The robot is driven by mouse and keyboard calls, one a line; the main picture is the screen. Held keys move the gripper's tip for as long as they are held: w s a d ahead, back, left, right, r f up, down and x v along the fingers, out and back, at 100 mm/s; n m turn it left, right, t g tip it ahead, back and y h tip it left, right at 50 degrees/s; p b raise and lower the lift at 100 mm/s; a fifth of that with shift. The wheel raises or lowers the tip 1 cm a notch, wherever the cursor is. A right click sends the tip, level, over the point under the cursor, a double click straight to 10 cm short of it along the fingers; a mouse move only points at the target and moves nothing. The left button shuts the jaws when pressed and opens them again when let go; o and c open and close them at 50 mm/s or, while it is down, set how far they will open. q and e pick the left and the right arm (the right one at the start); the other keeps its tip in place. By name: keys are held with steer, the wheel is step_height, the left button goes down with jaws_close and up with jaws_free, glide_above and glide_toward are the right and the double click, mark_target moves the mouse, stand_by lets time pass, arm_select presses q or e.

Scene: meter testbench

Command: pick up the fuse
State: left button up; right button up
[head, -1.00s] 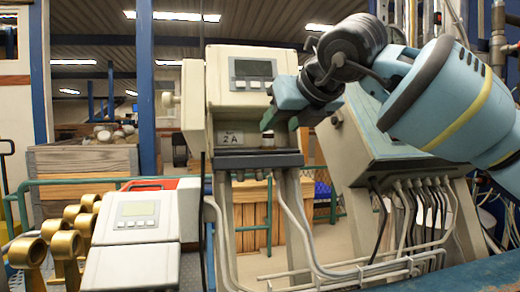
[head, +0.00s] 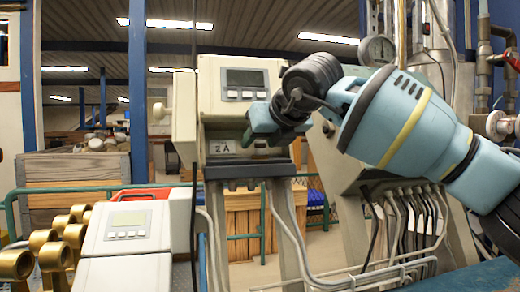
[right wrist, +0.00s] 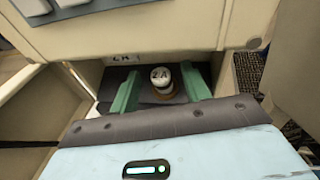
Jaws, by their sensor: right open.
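The fuse (right wrist: 161,78) is a small round piece with a white cap marked 2A and a brownish base. It stands in the recess under the meter box (head: 240,85), by a 2A label (head: 221,147). My right gripper (head: 262,136) is in front of that recess and hides most of the fuse in the head view. In the right wrist view, the right gripper's green fingers (right wrist: 160,74) are open, one on each side of the fuse, with visible gaps to it. My left gripper is not in view.
A dark ledge (head: 250,169) runs below the recess, with grey cables under it. A second white meter (head: 128,222) and several brass rings (head: 62,242) are at lower left. A sloped cabinet with cables (head: 350,200) stands to the right.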

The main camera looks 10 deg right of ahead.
steer(key=shift+x, duration=0.75)
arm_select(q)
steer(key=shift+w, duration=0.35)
arm_select(e)
steer(key=shift+c, duration=0.4)
jaws_close()
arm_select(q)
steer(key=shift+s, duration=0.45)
arm_select(e)
steer(key=shift+r, duration=0.15)
